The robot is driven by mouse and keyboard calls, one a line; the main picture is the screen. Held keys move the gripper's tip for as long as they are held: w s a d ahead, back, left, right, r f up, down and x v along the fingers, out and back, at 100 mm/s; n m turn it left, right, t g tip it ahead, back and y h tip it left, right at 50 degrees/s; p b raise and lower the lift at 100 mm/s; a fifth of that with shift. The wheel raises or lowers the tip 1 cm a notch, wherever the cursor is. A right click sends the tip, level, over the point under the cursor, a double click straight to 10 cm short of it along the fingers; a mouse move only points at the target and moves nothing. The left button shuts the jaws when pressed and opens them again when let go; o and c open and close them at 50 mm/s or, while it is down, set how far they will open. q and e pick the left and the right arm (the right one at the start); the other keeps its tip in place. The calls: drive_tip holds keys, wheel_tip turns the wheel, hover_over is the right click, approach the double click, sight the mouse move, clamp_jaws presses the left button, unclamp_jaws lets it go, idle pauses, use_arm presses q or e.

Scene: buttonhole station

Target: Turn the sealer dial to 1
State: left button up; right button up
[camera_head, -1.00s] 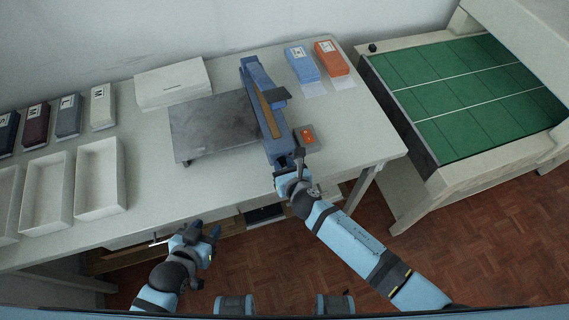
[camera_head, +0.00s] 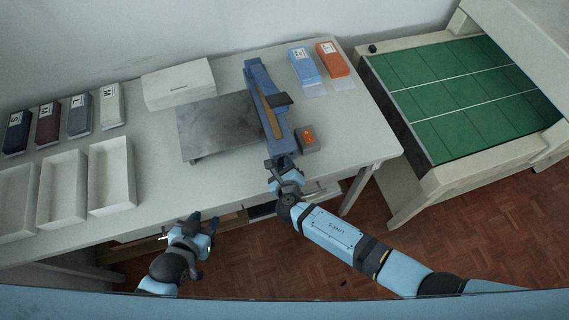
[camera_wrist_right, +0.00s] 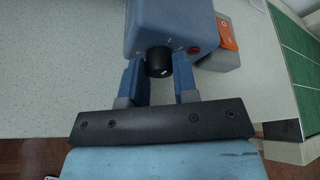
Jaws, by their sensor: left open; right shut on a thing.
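The blue sealer (camera_head: 266,108) lies lengthwise on the table, and its front end shows in the right wrist view (camera_wrist_right: 185,22). Its black dial (camera_wrist_right: 159,62) is on that front end, with small marks around it and a red part beside it. My right gripper (camera_wrist_right: 159,72) is shut on the dial, one finger on each side. In the head view my right gripper (camera_head: 280,163) covers the dial. I cannot read the dial's setting. My left gripper (camera_head: 205,222) is open and empty, low in front of the table edge.
A grey box with an orange switch (camera_head: 307,138) stands right of the sealer. A metal plate (camera_head: 215,128) lies left of it. White trays (camera_head: 110,176) stand at the left. Blue (camera_head: 303,66) and orange (camera_head: 331,59) boxes stand behind. A green-topped bench (camera_head: 470,95) is at right.

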idle(0.5)
drive_tip(key=o, duration=0.8)
drive_tip(key=shift+o, duration=0.6)
drive_tip(key=shift+s, duration=0.1)
drive_tip(key=shift+f, duration=0.1)
